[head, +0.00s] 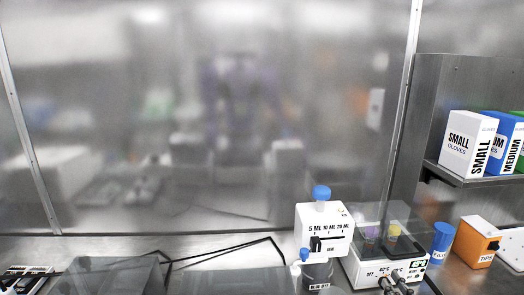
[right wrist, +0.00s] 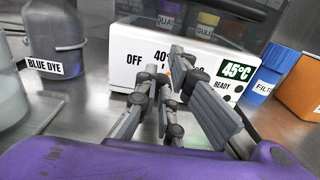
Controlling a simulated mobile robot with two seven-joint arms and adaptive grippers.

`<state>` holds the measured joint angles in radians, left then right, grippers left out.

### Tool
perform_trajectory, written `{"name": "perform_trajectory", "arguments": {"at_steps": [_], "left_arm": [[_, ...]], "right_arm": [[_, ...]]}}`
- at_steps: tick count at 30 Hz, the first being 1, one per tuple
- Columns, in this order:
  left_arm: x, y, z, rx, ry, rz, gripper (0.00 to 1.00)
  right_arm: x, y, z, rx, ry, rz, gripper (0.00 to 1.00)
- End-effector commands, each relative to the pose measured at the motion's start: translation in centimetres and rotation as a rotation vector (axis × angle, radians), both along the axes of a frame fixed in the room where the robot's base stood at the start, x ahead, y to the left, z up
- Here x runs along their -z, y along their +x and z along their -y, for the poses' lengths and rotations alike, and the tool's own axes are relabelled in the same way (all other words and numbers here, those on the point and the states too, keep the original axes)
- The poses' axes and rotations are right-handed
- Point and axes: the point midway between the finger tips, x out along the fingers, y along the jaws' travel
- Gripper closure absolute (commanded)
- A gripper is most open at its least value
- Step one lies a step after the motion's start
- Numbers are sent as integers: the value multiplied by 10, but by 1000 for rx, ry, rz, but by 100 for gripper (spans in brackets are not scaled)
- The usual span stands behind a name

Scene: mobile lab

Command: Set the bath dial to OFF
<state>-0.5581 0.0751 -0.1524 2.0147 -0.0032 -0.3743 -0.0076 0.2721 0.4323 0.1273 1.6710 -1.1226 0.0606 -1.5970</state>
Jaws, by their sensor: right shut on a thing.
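The bath (head: 358,272) is a white box with a clear lid at the lower right of the head view, and its front (right wrist: 122,72) fills the upper middle of the right wrist view. OFF and 40°C are printed on it, with a further marking partly covered. Its green display (right wrist: 236,70) reads 45°C, with READY below. My right gripper (head: 394,284) is at the bath's front, its fingers (right wrist: 167,72) closed around the dial. The dial is almost wholly hidden between the fingers, so its pointer cannot be read. My left gripper is not in view.
A white dispenser (head: 334,226) marked 5, 10 and 20 ML stands left of the bath. A BLUE DYE bottle (right wrist: 55,40) is beside it. A blue filter tub (head: 442,240) and an orange tips box (head: 474,243) stand to the right. Glove boxes (head: 468,140) sit on a shelf.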

Motion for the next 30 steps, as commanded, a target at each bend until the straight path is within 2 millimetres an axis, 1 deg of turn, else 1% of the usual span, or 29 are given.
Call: {"name": "perform_trajectory", "arguments": {"at_steps": [1,5,15,19,23,30], "left_arm": [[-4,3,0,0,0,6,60],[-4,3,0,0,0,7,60],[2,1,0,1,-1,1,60],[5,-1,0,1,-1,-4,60],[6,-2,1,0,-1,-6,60],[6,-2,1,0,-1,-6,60]], "right_arm": [[-14,6,-14,-28,7,21,100],[-13,2,-13,-28,6,19,100],[-8,-40,-6,-19,2,12,100],[-8,-52,-3,-16,2,11,100],[-8,-56,-3,-16,2,11,100],[-9,-56,-2,-14,1,12,100]]}}
